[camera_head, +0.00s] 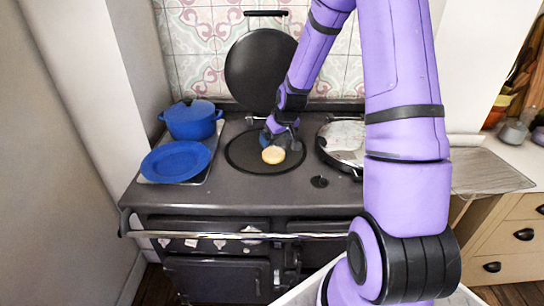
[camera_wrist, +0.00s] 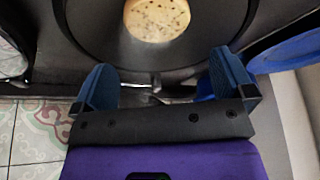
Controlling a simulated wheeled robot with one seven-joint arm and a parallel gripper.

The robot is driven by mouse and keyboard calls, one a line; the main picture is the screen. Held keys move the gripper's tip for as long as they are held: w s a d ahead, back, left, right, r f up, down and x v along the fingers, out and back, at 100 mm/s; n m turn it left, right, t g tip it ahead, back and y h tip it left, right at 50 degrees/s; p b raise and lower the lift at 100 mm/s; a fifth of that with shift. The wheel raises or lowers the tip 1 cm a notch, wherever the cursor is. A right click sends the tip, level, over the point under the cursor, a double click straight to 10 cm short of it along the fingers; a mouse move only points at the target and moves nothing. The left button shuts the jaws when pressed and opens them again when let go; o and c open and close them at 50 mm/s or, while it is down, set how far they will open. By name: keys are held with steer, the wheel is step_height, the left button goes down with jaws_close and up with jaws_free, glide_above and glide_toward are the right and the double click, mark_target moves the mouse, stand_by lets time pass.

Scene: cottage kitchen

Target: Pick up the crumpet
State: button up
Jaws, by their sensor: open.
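The crumpet (camera_head: 273,155) is a small round pale-golden disc lying flat on the dark round hotplate (camera_head: 246,163) of the range. In the wrist view the crumpet (camera_wrist: 157,18) shows at the top, cut by the frame edge, with small holes on its face. My gripper (camera_head: 281,138) is just behind the crumpet in the head view, partly hidden by my arm. In the wrist view my gripper (camera_wrist: 162,80) has its two blue fingers spread wide with nothing between them. The crumpet lies beyond the fingertips, roughly in line with the gap.
A raised black lid (camera_head: 262,70) stands behind the hotplate. A closed silver lid (camera_head: 344,143) is on the right. A blue pot (camera_head: 191,120) and a blue plate (camera_head: 175,161) sit on the left. A rail (camera_head: 240,235) runs along the range front.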

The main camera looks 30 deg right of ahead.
mark_target(273, 152)
steer(key=shift+s+x, duration=0.1)
steer(key=shift+x, duration=1.95)
steer(key=shift+s+x, duration=0.15)
steer(key=shift+x, duration=1.9)
steer(key=shift+d+f, duration=0.1)
steer(key=c, duration=0.5)
